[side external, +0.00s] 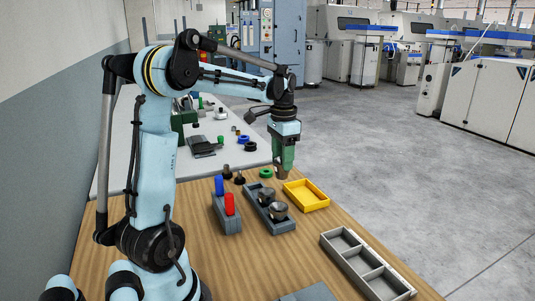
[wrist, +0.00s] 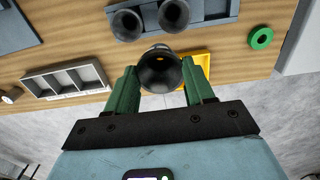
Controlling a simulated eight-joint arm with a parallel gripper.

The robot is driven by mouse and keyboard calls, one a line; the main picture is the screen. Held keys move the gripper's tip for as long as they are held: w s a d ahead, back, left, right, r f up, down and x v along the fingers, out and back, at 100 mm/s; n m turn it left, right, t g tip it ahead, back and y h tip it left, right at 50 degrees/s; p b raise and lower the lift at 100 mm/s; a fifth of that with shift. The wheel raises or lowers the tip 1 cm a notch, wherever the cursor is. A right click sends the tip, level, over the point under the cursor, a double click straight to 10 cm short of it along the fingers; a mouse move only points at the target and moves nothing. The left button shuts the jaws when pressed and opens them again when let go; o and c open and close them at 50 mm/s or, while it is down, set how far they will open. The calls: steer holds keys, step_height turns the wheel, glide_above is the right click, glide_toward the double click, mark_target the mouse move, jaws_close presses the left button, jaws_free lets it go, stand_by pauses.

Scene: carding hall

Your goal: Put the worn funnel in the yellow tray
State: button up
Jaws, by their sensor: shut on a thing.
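My gripper (side external: 284,164) has green fingers and points down, shut on a dark, worn-looking funnel (wrist: 160,72). The funnel's round mouth faces the wrist camera between the two fingers (wrist: 160,88); in the side view only a small brownish part (side external: 281,173) shows below the fingertips. The yellow tray (side external: 316,207) sits on the wooden table, and the held funnel is above the table near its back-left corner. In the wrist view the yellow tray (wrist: 208,58) is partly hidden behind the funnel and fingers. It looks empty in the side view.
A blue-grey tray (side external: 286,230) with two other funnels (side external: 278,210) stands left of the yellow tray. A grey compartment tray (side external: 365,262) lies nearer the front. A block (side external: 226,220) holds red and blue pieces. A green ring (side external: 265,173) lies behind.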

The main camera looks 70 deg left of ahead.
steer(key=shift+d+r, duration=0.1)
steer(key=shift+r, duration=1.15)
steer(key=w+d+f, duration=0.3)
steer(key=w+d, duration=0.5)
steer(key=w, duration=0.2)
steer(key=shift+a+f, duration=5.45)
steer(key=shift+a, duration=0.15)
steer(key=shift+f, duration=0.1)
steer(key=o, duration=1.2)
